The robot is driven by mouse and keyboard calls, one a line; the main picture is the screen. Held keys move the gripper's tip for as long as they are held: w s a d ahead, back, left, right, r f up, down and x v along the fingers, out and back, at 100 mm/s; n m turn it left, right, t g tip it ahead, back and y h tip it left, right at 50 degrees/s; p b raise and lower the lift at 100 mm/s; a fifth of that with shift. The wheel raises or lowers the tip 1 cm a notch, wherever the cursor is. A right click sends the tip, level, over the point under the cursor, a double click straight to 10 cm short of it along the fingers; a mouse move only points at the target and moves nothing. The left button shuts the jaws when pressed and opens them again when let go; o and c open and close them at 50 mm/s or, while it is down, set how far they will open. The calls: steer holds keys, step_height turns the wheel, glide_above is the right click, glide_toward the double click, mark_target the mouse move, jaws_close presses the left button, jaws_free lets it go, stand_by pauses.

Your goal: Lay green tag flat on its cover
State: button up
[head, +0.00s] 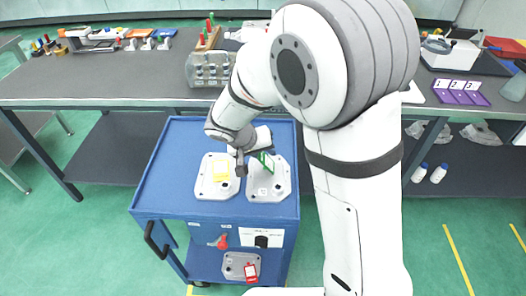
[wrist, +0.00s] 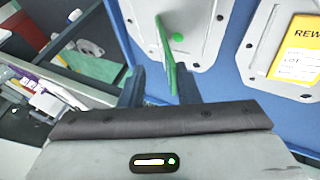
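The green tag (head: 266,161) stands on edge, steeply tilted, at the right-hand grey cover (head: 281,186) on the blue cart. In the wrist view the green tag (wrist: 167,45) is seen nearly edge-on, in front of that cover (wrist: 205,22). My gripper (wrist: 160,88) has its two dark fingers apart, with a clear gap. The tag's near end lies between them, close to the right finger; I cannot tell whether it touches. In the head view my gripper (head: 252,163) is low over the cart, beside the tag. The tag's lower contact with the cover is unclear.
A casting with a red tag (head: 251,272) is on the lower shelf. A grey workbench (head: 120,88) with tools stands behind. The cart's left side is clear.

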steer(key=v, duration=0.7)
steer(key=shift+r, duration=0.3)
steer(key=shift+s+a, duration=0.15)
stand_by(0.4)
steer(key=s+d+r+g+y+p, duration=0.1)
steer(key=s+d+r+y, duration=0.1)
steer(key=s+d, duration=0.6)
steer(key=s+d+r+y+p, duration=0.2)
steer(key=s+d+r, duration=0.3)
steer(key=s+d, duration=0.3)
steer(key=d+y, duration=0.1)
steer(key=d, duration=0.2)
steer(key=shift+s+r+m+g, duration=0.2)
steer(key=shift+r+m+g, duration=0.1)
steer(key=shift+g, duration=0.1)
steer(key=shift+s, duration=0.1)
